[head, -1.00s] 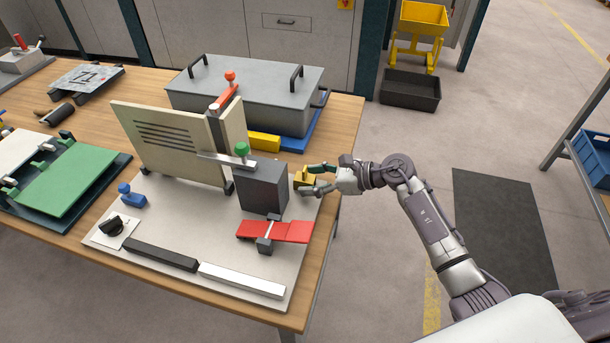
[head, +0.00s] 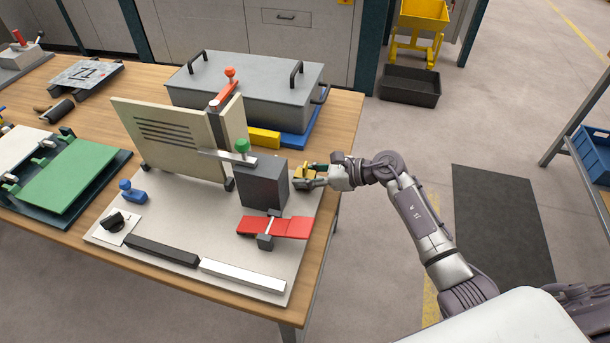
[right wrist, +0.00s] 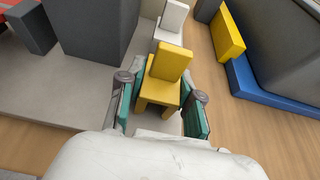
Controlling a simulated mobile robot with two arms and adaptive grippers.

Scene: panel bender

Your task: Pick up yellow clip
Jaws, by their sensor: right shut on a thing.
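The yellow clip (head: 303,177) is at the right edge of the grey fixture plate (head: 215,257), just right of a dark grey block (head: 262,185). In the right wrist view the clip (right wrist: 162,83) looks like a small stepped yellow piece with an upright tab. My right gripper (head: 315,176) reaches it from the right and is shut on it, with the green-padded fingers (right wrist: 160,108) on both sides of it. I cannot tell whether the clip is off the plate. My left gripper is not in view.
A red piece (head: 275,227) with a grey clamp lies in front of the dark block. A beige panel (head: 170,143), a green-knobbed lever (head: 241,147) and a grey lidded box (head: 245,90) stand behind. A yellow bar (head: 264,139) lies near the box.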

